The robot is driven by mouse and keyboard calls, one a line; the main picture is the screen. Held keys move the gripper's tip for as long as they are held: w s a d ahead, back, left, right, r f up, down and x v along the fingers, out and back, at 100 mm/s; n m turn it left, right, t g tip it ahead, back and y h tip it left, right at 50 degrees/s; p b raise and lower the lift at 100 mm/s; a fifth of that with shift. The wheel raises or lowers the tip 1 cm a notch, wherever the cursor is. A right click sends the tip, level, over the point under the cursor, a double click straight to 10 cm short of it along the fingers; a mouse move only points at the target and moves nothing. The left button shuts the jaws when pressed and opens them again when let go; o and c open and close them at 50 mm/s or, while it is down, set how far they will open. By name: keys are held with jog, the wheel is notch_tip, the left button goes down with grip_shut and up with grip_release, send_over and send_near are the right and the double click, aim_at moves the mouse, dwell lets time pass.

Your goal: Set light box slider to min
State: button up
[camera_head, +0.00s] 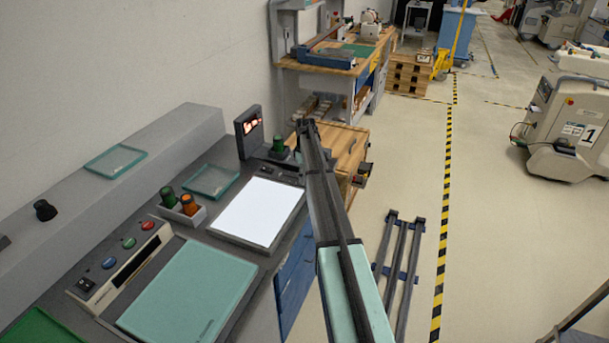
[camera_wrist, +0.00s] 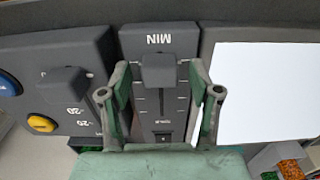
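The light box (camera_head: 258,212) has a bright white lit surface, which also fills the right of the wrist view (camera_wrist: 262,92). Its slider panel (camera_wrist: 160,125) is dark, with a slot, tick marks and the word MIN, upside down in the picture, at the top. The slider knob (camera_wrist: 158,72) is a dark block at the MIN end of the slot, close below the word. My gripper (camera_wrist: 160,88) is open, one finger on each side of the knob, with gaps visible. In the head view my gripper (camera_head: 306,127) hides part of the console's far end.
Left of the slider is another panel (camera_wrist: 65,90) with a knob, scale and blue and yellow buttons. Green and orange bottles (camera_head: 188,204) stand in a holder. A wooden cabinet (camera_head: 345,150) stands beyond.

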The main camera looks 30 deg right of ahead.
jog(key=shift+r, duration=0.15)
notch_tip(320, 180, up, 12)
dwell(0.6)
dwell(0.3)
